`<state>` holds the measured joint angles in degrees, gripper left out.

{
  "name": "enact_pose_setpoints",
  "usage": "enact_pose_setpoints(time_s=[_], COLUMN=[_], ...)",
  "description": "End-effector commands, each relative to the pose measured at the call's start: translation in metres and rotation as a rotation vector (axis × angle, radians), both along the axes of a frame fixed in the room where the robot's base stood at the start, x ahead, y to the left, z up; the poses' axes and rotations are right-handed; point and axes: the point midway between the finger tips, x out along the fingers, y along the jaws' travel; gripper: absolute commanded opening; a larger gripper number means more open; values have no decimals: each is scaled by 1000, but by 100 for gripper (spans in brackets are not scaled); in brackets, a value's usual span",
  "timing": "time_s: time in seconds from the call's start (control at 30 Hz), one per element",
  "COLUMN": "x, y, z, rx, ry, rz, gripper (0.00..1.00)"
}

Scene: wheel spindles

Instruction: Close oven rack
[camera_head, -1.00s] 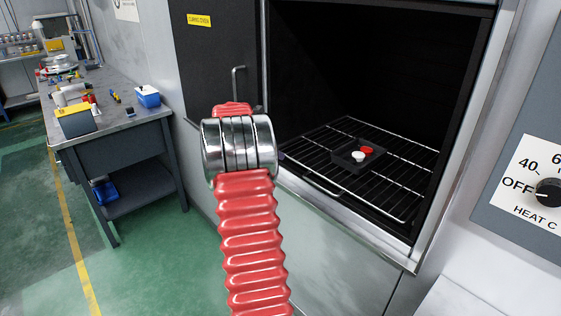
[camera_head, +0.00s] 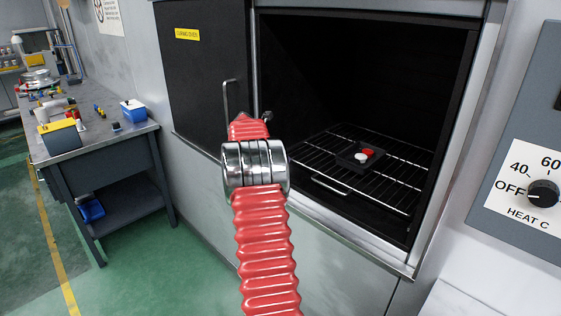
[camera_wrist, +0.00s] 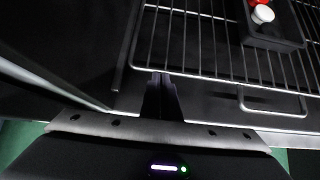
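The oven rack (camera_head: 400,185) is a wire shelf inside the open oven (camera_head: 360,60), with its front edge behind the front sill. A black tray (camera_head: 350,163) holding a red and a white round piece rests on it. In the wrist view the rack (camera_wrist: 205,76) spans the upper right, with its wire handle (camera_wrist: 272,112) at the front and part of the tray (camera_wrist: 268,40). My gripper (camera_wrist: 161,78) is shut, its dark fingertips at the rack's front bar, left of the handle; contact is hard to judge. In the head view my red arm hides the gripper.
The black oven door (camera_head: 200,75) stands open on the left with a bar handle (camera_head: 226,98). A dial panel (camera_head: 530,190) is at the right. A workbench (camera_head: 95,145) with small items stands at the left. Green floor lies free between bench and oven.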

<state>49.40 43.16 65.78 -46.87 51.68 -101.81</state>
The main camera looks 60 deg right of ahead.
Motion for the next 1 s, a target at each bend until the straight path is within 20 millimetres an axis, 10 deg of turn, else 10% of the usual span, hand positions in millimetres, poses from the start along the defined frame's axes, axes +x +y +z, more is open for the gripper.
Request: enact_pose_setpoints(time_s=[0.33, 0.63, 1.0], x=[-6, 8, 21], y=[0, 40, 85], z=[-2, 0, 47], rx=[-3, -2, -3], ry=[6, 2, -1], rz=[-6, 1, 2], gripper=[0, 0, 0])
